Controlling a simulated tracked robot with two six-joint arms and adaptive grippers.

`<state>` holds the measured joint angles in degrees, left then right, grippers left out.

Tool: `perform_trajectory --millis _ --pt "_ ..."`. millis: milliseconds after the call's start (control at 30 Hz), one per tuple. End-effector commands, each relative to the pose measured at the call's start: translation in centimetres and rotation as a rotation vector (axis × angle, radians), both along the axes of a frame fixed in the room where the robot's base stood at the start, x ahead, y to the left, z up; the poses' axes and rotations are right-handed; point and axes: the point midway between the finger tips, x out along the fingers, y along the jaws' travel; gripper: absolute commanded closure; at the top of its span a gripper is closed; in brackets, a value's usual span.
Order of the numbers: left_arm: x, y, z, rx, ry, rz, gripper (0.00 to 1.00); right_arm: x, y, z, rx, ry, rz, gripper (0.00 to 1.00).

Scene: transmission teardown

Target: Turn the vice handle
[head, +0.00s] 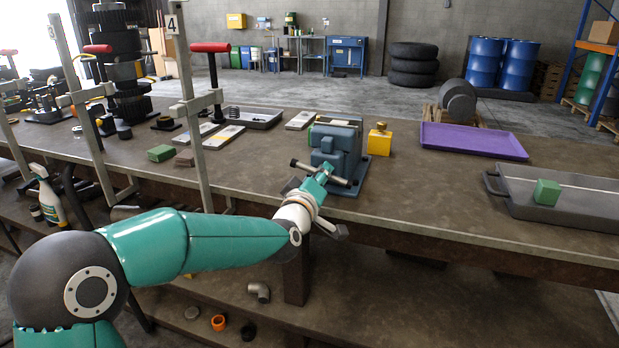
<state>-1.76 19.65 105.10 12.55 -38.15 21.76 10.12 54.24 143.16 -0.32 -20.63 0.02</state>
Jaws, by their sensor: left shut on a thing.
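The vice (341,146) is a blue-grey block on the front part of the workbench (420,205). Its handle (301,165) is a thin bar with dark ends at the vice's front. My left gripper (322,172) reaches up from the lower left and is shut on the handle. My wrist and fingers hide part of the handle and the screw behind it. My right gripper is not in view.
A yellow box (379,141) stands right of the vice. A purple tray (474,141) and a grey tray (590,203) holding a green block (547,192) lie further right. The bench top between vice and grey tray is clear.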

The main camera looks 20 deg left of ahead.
Motion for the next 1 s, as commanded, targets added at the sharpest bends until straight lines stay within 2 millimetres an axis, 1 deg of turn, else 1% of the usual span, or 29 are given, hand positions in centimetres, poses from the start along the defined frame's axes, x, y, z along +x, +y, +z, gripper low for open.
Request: perform_trajectory --millis 33,933,967,1000 --pt "-0.04 -0.66 -0.76 0.003 0.02 -0.017 1.0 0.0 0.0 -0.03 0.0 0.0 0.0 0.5" --pt "-0.12 -0.24 -0.88 -0.003 0.022 -0.008 1.0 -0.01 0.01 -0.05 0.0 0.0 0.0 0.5" --pt "-0.12 -0.24 -0.89 -0.003 0.022 -0.008 0.68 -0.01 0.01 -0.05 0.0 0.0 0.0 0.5" --pt "-0.12 -0.24 -0.9 -0.003 0.022 -0.008 0.61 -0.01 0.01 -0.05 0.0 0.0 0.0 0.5"
